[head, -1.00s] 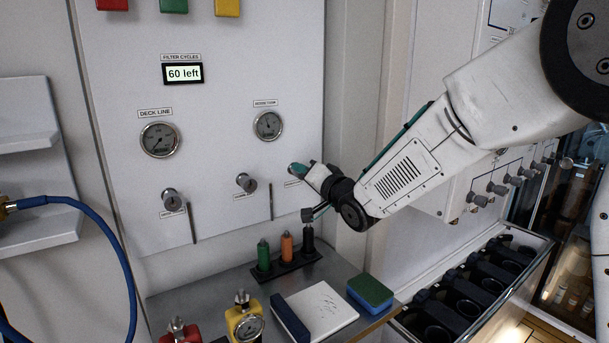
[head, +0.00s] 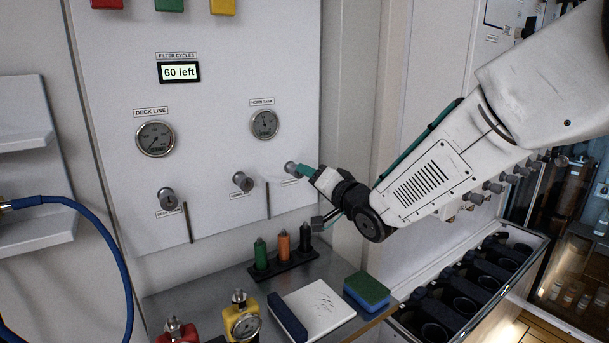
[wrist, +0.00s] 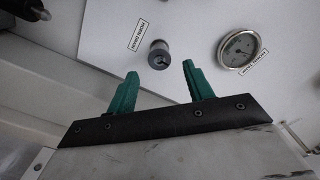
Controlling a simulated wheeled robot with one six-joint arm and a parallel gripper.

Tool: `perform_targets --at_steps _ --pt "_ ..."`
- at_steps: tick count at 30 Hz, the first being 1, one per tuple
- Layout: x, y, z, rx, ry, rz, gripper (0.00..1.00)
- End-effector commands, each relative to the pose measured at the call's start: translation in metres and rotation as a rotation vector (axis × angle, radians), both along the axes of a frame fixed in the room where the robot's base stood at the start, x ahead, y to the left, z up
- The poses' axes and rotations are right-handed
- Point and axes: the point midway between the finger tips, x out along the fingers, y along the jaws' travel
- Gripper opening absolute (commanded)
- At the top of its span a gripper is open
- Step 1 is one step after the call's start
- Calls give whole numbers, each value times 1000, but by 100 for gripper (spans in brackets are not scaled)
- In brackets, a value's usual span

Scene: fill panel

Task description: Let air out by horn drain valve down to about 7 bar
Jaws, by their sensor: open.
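The horn drain valve is a grey round knob (wrist: 158,55) on the white panel, with a HORN DRAIN label beside it in the wrist view. It also shows at the panel's right side in the head view (head: 290,167). My gripper (wrist: 160,68) has two teal fingers, spread apart and empty. In the wrist view the knob appears between and just beyond the fingertips; I cannot tell whether they touch it. In the head view my gripper (head: 306,171) points at the knob from the right. The horn tank gauge (head: 264,124) is above; its reading is too small to tell.
Two similar knobs (head: 242,181) (head: 167,198) and a deck line gauge (head: 155,139) are on the panel to the left. A blue hose (head: 115,235) hangs at left.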

Motion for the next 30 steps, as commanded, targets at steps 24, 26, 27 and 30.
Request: perform_targets --at_steps 24,26,27,30 --pt "-27 -17 0 0 1 1 52" --pt "-27 -17 0 0 1 1 52" --pt "-27 -17 0 0 1 1 52" --pt "-26 -17 0 0 1 1 52"
